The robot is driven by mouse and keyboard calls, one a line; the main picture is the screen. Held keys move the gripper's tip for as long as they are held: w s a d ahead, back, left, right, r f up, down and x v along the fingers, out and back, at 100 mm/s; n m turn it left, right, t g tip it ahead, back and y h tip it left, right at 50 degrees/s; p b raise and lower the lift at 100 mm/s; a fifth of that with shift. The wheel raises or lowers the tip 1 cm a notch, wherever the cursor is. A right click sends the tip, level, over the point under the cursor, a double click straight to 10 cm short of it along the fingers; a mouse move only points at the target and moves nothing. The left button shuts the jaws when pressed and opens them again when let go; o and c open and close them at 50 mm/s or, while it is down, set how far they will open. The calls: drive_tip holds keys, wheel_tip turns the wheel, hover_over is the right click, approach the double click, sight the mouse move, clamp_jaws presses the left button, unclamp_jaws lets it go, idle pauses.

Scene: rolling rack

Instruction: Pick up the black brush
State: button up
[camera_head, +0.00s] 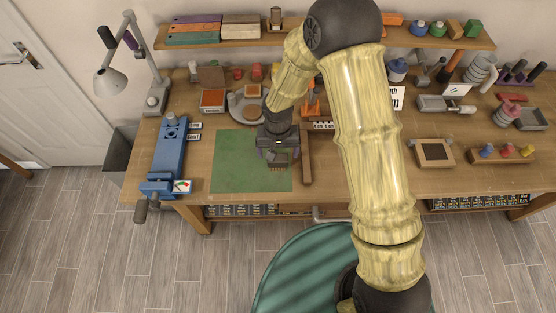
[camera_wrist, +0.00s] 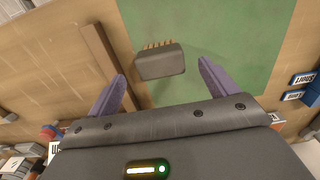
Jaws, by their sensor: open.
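The black brush (camera_wrist: 160,65) is a dark block with a row of tan bristles along one edge. In the wrist view it lies on the green mat (camera_wrist: 225,25), ahead of and between the two purple fingers of my gripper (camera_wrist: 161,76). The fingers are apart, with nothing held between them. In the head view my gripper (camera_head: 278,153) is over the right part of the mat, and the brush (camera_head: 279,161) shows small at its front edge, partly hidden. I cannot tell the exact height gap between fingers and brush.
A brown wooden bar (camera_head: 306,155) lies along the mat's right edge. A blue clamp-like tool (camera_head: 170,150) stands left of the mat. The mat's left half (camera_head: 229,160) is clear.

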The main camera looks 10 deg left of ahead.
sight(277, 157)
drive_tip(key=shift+f+p, duration=0.8)
drive_tip(key=shift+f, duration=1.25)
drive_tip(key=c, duration=1.2)
drive_tip(key=shift+c, duration=0.2)
drive_tip(key=shift+r, duration=0.1)
wheel_tip(277, 157, up, 10)
drive_tip(key=b, duration=0.3)
